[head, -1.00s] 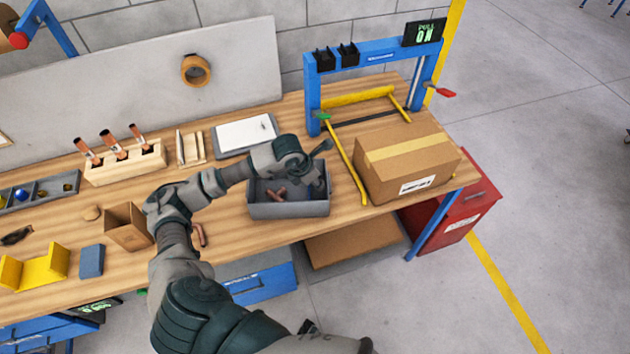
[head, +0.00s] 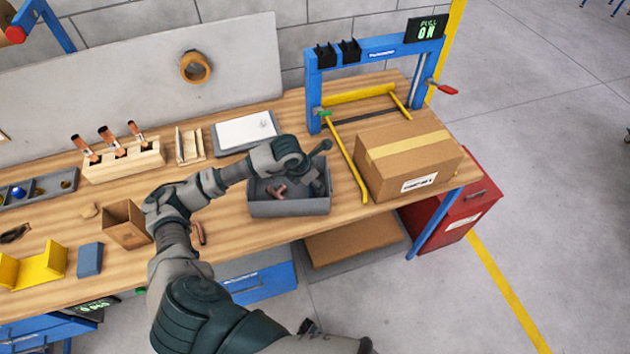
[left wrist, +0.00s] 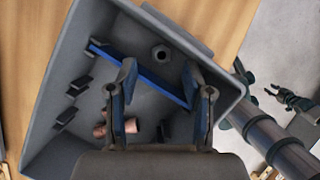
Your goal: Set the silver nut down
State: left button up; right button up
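The silver nut (left wrist: 161,53) lies on the floor of the grey bin (left wrist: 52,128), beyond my left fingertips and apart from them, near a blue strip across the bin. In the left wrist view my left gripper (left wrist: 160,72) is open, with nothing between its fingers. In the head view my left gripper (head: 319,168) reaches down into the right part of the bin (head: 290,208), and the nut cannot be made out there. My right gripper (left wrist: 290,98) shows small at the right of the left wrist view, away from the bin; its opening is unclear.
Copper pieces (left wrist: 101,130) lie in the bin. A cardboard box (head: 408,165) and a blue frame with a yellow bar (head: 358,96) stand right of it. A white tablet (head: 245,131) is behind, and an open brown box (head: 125,226) is at left.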

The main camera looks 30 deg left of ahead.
pick_arm(q)
jog(key=shift+a, duration=0.15)
jog(key=shift+a+r, duration=0.1)
jog(key=shift+r, duration=0.05)
jog(key=v, duration=1.2)
jog(key=shift+r+p, duration=0.3)
jog(key=shift+r, duration=0.15)
